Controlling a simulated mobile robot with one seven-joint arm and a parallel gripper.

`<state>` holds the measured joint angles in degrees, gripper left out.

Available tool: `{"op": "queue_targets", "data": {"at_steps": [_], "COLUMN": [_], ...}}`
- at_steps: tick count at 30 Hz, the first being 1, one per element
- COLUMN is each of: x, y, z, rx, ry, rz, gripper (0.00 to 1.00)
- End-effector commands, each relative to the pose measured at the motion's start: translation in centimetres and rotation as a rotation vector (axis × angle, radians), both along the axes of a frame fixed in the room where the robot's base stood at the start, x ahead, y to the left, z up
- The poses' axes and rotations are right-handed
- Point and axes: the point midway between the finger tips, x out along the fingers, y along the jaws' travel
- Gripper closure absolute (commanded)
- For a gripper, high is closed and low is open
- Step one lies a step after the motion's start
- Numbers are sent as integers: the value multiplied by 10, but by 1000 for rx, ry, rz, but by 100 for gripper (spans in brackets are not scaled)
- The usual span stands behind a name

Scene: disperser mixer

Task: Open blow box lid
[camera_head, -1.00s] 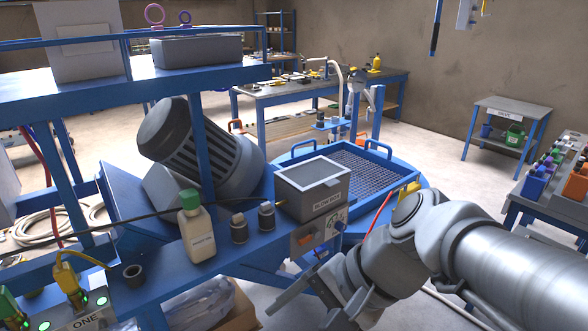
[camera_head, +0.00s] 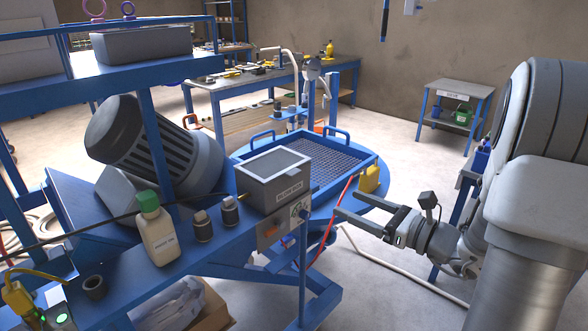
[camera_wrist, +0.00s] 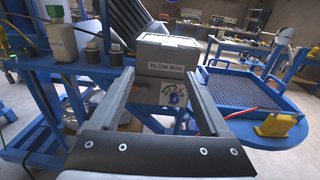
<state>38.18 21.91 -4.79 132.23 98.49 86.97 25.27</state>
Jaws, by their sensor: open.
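The blow box (camera_head: 273,182) is a grey box with a lighter lid panel (camera_head: 274,164) on top, standing on the blue frame. Its lid is closed. In the wrist view the blow box (camera_wrist: 167,68) is straight ahead, with its label facing me and its lid (camera_wrist: 168,41) on top. My gripper (camera_head: 351,204) is open and empty, to the right of the box and apart from it. In the wrist view the two fingers (camera_wrist: 159,86) appear either side of the box's front, with the box beyond them.
A white bottle with a green cap (camera_head: 157,229) and two small dark-capped containers (camera_head: 216,218) stand left of the box. Behind it is a blue mesh tray (camera_head: 325,162) with handles. A red hose (camera_head: 335,215) hangs at the right. A control panel (camera_head: 284,225) sits below the box.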

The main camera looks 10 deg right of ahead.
Motion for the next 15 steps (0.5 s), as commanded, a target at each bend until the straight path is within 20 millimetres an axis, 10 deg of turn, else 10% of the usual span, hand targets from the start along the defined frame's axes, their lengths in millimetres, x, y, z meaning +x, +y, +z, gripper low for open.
{"op": "queue_targets", "data": {"at_steps": [5,15], "x": [5,52], "y": [-15,22], "z": [-4,-4], "rx": [19,19], "ry": [-5,-4], "rz": [-45,-38], "gripper": [20,20]}}
